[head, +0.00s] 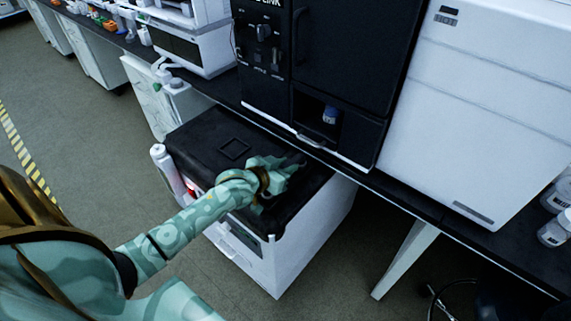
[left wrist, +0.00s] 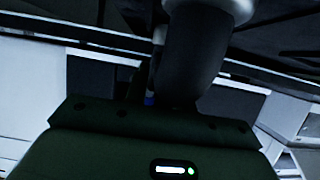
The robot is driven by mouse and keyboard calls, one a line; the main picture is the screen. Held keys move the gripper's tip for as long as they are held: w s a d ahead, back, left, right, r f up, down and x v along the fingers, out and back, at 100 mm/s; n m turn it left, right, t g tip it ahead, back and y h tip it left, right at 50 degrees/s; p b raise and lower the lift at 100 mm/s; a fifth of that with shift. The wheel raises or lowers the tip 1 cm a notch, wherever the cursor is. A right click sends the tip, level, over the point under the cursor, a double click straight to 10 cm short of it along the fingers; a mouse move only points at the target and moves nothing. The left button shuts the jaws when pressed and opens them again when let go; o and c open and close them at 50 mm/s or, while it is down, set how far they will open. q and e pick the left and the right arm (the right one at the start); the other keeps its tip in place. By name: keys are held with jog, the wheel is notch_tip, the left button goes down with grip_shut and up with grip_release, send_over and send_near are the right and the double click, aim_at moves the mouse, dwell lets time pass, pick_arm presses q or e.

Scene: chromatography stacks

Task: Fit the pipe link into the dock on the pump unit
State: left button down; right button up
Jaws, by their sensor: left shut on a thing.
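The pump unit (head: 312,232) appears to be the low white cabinet with a black top, standing partly under the bench. A raised square outline (head: 234,149) shows on its black top; I cannot tell whether this is the dock. My left gripper (head: 290,164) is over the right part of the black top, close to the bench edge. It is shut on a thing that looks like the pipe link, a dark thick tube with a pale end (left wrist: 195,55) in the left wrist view. In the head view the tube is mostly hidden by the hand. My right gripper is out of view.
The dark bench edge (head: 365,180) runs just beyond the cabinet. A black instrument (head: 345,70) with a small bottle in its recess and a large white instrument (head: 480,110) stand on it. A white cylinder (head: 166,168) is at the cabinet's left side. Open floor lies left.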

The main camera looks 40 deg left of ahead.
pick_arm(q)
jog(key=shift+f, duration=0.35)
dwell(0.4)
jog(key=c, duration=1.1)
grip_release()
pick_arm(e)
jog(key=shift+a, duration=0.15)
pick_arm(q)
jog(key=shift+s+r, duration=0.2)
jog(key=shift+s, duration=0.15)
jog(key=p+v, duration=0.6)
jog(key=v, duration=0.9)
jog(key=shift+s, duration=0.3)
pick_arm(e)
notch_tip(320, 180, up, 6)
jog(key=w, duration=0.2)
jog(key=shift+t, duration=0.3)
